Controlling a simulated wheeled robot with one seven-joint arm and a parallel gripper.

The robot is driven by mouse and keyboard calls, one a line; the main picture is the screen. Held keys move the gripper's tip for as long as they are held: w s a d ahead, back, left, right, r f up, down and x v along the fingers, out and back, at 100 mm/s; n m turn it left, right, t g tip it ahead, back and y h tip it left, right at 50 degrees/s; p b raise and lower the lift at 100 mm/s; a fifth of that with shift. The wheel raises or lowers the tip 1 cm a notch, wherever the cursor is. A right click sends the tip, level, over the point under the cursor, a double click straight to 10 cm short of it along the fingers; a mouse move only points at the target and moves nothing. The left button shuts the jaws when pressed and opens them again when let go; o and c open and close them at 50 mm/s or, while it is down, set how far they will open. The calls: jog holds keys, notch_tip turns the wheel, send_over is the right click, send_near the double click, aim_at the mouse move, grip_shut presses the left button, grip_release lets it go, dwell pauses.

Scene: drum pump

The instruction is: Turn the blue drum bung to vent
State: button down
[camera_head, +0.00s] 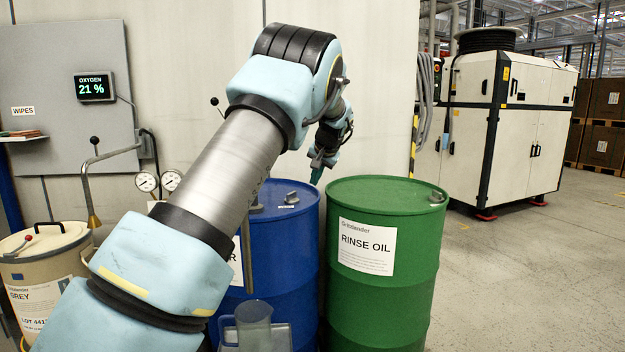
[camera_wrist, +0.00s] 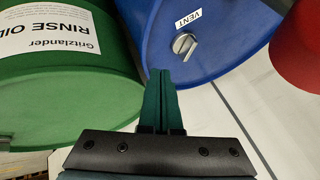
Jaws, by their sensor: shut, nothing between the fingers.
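The blue drum (camera_head: 292,250) stands left of the green drum, partly hidden behind my arm. On its lid is a grey metal bung (camera_head: 291,198) with a raised grip. In the wrist view the bung (camera_wrist: 185,45) sits on the blue lid (camera_wrist: 225,45) beside a white label reading VENT (camera_wrist: 188,20). My gripper (camera_head: 317,180) is above the right part of the blue drum's lid, apart from the bung. Its dark green fingers (camera_wrist: 162,72) are shut together and empty. In the wrist view their tips are just below and left of the bung.
The green RINSE OIL drum (camera_head: 385,265) stands close on the right. A beige container (camera_head: 45,265) and pressure gauges (camera_head: 147,182) are on the left. A clear jug (camera_head: 254,325) stands in front of the blue drum. A red object (camera_wrist: 300,45) shows in the wrist view.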

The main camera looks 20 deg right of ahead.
aim_at(297, 198)
jog(key=p+x, duration=0.2)
jog(key=x, duration=0.5)
jog(key=shift+w, duration=0.1)
jog(key=shift+w+a+f+p, duration=0.2)
jog(key=shift+w+a+p, duration=0.3)
jog(key=shift+w+a, duration=0.35)
jog(key=shift+w+a+f, duration=0.15)
jog(key=shift+w+a, duration=0.25)
jog(key=shift+w, duration=0.35)
jog(key=shift+w+p, duration=0.15)
jog(key=shift+p, duration=0.3)
